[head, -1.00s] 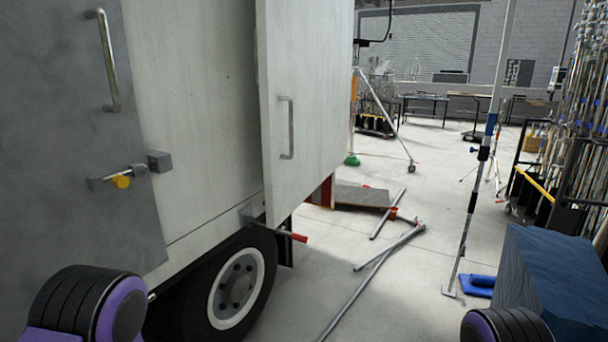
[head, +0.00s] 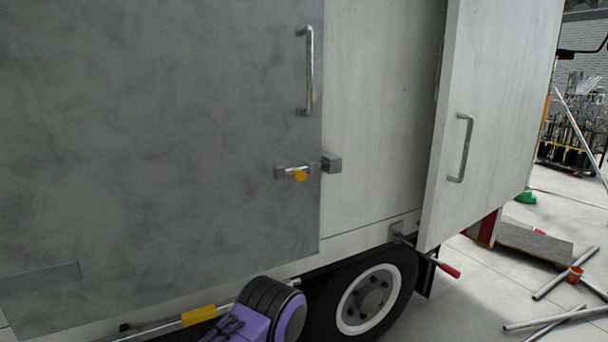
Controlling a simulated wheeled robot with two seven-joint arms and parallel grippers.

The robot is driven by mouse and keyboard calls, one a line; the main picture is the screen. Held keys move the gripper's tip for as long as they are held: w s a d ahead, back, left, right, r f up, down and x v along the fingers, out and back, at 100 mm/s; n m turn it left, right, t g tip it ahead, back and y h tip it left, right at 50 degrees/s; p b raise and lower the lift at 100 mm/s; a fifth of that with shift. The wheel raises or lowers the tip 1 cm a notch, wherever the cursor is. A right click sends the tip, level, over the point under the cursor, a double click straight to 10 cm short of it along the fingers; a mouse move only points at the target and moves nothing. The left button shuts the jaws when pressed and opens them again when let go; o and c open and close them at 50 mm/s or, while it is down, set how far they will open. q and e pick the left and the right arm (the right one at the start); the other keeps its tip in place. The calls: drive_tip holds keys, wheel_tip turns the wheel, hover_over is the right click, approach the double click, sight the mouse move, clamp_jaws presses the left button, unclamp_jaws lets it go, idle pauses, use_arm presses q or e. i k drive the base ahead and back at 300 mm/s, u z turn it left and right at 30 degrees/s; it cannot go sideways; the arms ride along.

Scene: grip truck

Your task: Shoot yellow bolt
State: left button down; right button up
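The yellow bolt (head: 299,175) is a small yellow knob on a metal bar near the right edge of the grey truck door (head: 180,120). Its bar runs toward a grey catch block (head: 331,162) on the truck's pale side wall. I cannot tell how far the bar enters the block. A purple and black part of my arm shows at the bottom centre, below the bolt and apart from it. Neither gripper's fingers are in view.
A vertical metal handle (head: 308,70) is above the bolt. A pale door (head: 490,120) with its own handle (head: 461,148) stands out from the truck on the right. Below are a wheel (head: 368,300) and a red-handled rod (head: 448,270). Pipes (head: 555,318) lie on the floor at right.

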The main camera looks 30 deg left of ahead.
sight(298, 173)
drive_tip(key=k, duration=1.35)
drive_tip(key=u, duration=0.65)
drive_tip(key=i, duration=1.45)
drive_tip(key=z, duration=0.35)
